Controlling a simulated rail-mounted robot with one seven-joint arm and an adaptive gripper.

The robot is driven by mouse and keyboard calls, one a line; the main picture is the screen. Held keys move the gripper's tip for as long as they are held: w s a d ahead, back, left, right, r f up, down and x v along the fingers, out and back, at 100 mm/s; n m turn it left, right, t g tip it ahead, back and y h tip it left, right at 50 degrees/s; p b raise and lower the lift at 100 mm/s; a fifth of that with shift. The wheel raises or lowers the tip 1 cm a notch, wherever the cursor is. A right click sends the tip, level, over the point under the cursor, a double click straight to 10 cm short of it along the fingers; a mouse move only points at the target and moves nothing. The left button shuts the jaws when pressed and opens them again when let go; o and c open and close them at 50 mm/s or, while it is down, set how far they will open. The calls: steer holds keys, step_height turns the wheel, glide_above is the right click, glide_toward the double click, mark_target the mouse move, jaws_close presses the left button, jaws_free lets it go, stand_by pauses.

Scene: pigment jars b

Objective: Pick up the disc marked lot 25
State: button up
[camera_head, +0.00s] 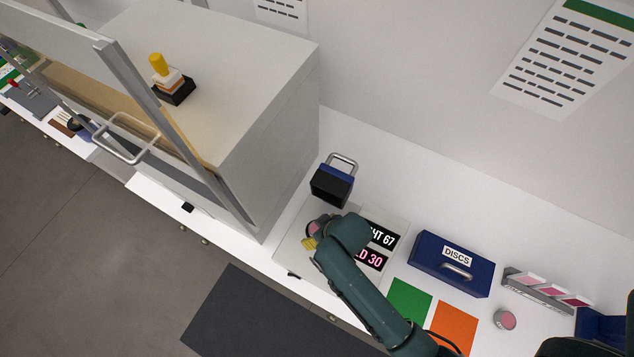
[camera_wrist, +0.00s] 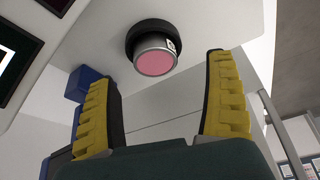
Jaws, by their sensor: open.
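A small round grey-sided piece with a pink face (camera_wrist: 155,62) sits in a black ring in the wrist view. Its side carries a small white label that is too small to read. It also shows as a pink round face (camera_head: 313,228) on the instrument in the head view. My gripper (camera_wrist: 158,78) is open, with its two yellow-padded fingers apart and the pink piece beyond and between their tips. In the head view my gripper (camera_head: 308,243) is partly hidden by my arm. Another pink-faced round disc (camera_head: 505,320) lies on the white bench; no lot number is readable on either.
The light instrument (camera_head: 290,258) has displays ending "HT 67" and "D 30". A blue box marked DISCS (camera_head: 425,254), green mat (camera_head: 408,300), orange mat (camera_head: 452,325) and pink swatch rack (camera_head: 540,291) are to the right. A black-and-blue handled block (camera_head: 332,187) stands behind; a large cabinet (camera_head: 270,130) is left.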

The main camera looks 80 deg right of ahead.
mark_target(317, 228)
steer(key=x, duration=0.5)
steer(key=shift+d, duration=0.4)
steer(key=shift+r, duration=0.1)
steer(key=c, duration=1.4)
